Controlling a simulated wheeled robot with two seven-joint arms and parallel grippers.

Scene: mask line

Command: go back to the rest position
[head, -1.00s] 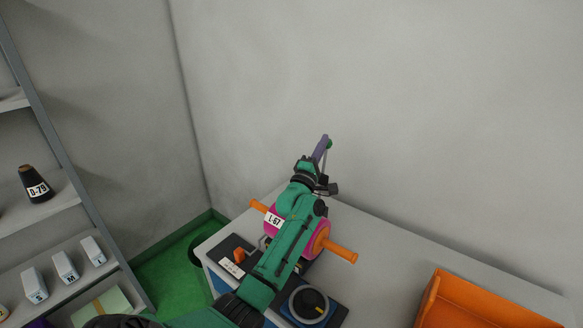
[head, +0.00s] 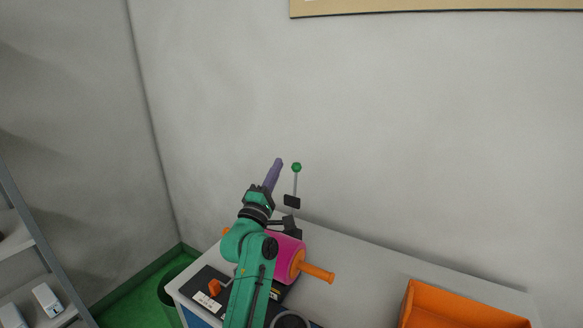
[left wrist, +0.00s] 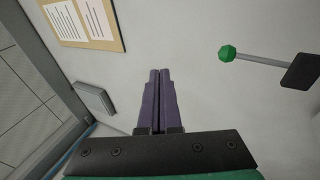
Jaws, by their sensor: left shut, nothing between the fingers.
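My left gripper (head: 275,168) shows in the head view, raised above the counter at the end of my green arm, in front of the bare wall. Its purple fingers also fill the middle of the left wrist view (left wrist: 157,100), pressed together with nothing between them. A lever with a green knob (head: 296,167) stands to the right of the gripper, apart from it. The knob shows at the upper right of the left wrist view (left wrist: 227,53). My right gripper is in neither view.
A pink roller (head: 286,256) with orange handles lies on the grey counter (head: 365,280), partly behind my left arm. An orange bin (head: 460,305) stands at the right. A grey shelf (head: 40,255) stands at the left. A notice board (head: 430,6) hangs on the wall.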

